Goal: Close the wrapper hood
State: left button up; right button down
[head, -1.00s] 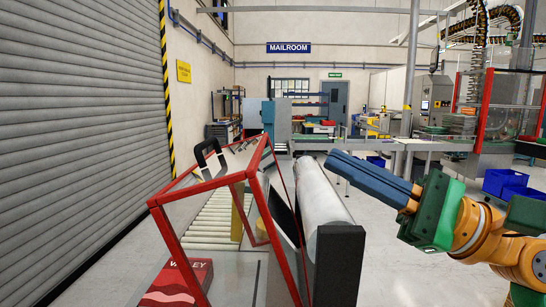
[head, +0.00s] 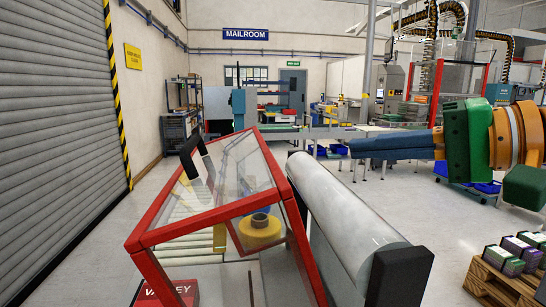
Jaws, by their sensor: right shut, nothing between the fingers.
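The wrapper hood (head: 190,223) is a red frame with clear panels at lower centre left. Its top panel slopes, and a black handle (head: 196,160) stands up from its far left side. I cannot tell whether its lower edge is seated. A yellow ring-shaped part (head: 259,231) and rollers show through the panels. My right gripper (head: 358,148) has long blue fingers and is shut and empty. It points left in the air, right of the hood and apart from it. My left gripper is out of view.
A large pale film roll (head: 345,215) with a black end bracket (head: 398,275) lies right of the hood. A red box (head: 165,294) is at the hood's near end. A pallet (head: 500,285) with several small packs is at lower right. Open floor lies between roll and pallet.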

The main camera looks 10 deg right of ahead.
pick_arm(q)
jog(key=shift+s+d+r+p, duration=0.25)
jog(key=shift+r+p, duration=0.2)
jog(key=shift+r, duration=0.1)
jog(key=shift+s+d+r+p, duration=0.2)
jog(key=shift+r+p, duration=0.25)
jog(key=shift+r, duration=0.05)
pick_arm(e)
jog(key=w+a+f, duration=0.1)
jog(key=a, duration=0.2)
jog(key=w+a+f, duration=0.1)
jog(key=w+a, duration=0.1)
jog(key=w+a+f, duration=0.1)
jog(key=a, duration=0.2)
jog(key=shift+w+a, duration=0.3)
jog(key=shift+w, duration=0.1)
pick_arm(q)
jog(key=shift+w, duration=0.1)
pick_arm(e)
jog(key=shift+w, duration=0.15)
